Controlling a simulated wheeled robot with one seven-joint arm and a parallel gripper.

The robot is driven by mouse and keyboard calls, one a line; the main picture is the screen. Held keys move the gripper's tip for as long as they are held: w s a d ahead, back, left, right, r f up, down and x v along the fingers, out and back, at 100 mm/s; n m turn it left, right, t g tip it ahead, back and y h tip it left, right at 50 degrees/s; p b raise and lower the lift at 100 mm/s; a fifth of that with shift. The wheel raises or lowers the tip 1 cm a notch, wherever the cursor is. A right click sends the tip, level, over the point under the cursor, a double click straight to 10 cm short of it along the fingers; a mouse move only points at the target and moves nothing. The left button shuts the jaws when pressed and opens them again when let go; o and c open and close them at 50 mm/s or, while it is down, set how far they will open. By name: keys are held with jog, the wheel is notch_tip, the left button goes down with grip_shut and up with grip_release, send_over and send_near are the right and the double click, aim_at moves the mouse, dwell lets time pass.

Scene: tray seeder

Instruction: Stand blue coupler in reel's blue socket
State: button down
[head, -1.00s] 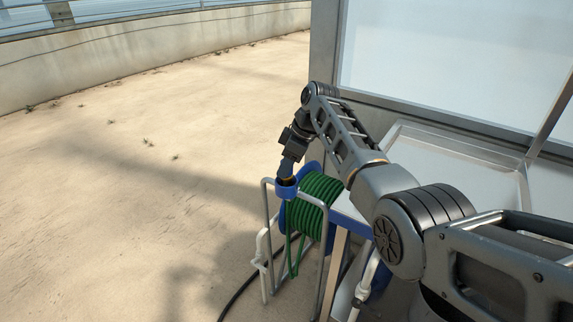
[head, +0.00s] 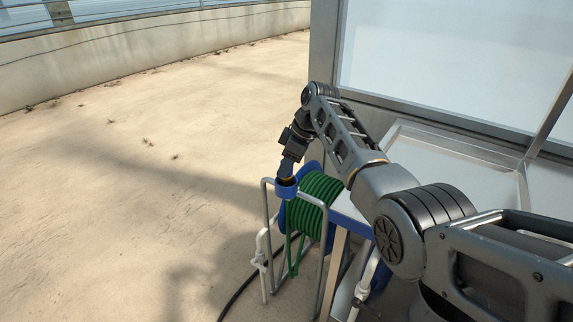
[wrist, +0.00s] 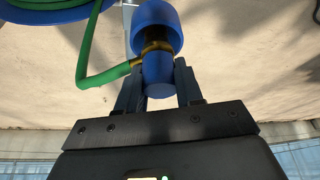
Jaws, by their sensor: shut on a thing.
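My gripper (head: 287,172) points down at the top of the reel's frame. In the wrist view my gripper (wrist: 158,66) is shut on the blue coupler (wrist: 158,74), which has a brass collar with a green hose joined to its side. The blue socket (wrist: 157,16) is a round cup just beyond the coupler, and the collar end is at its dark mouth. The socket also shows in the head view (head: 286,190), right below my gripper. How deep the coupler sits in the socket is hidden.
The reel (head: 320,198) with green hose stands in a grey tube frame (head: 326,240) beside a table-like metal tray (head: 450,165). A dark hose (head: 240,290) lies on the ground. Open sandy floor (head: 130,190) lies to the left.

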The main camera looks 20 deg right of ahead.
jog(key=shift+f+b, duration=0.35)
jog(key=shift+f, duration=0.2)
jog(key=c, duration=1)
grip_release()
jog(key=shift+p+v, duration=4.95)
jog(key=shift+v, duration=0.6)
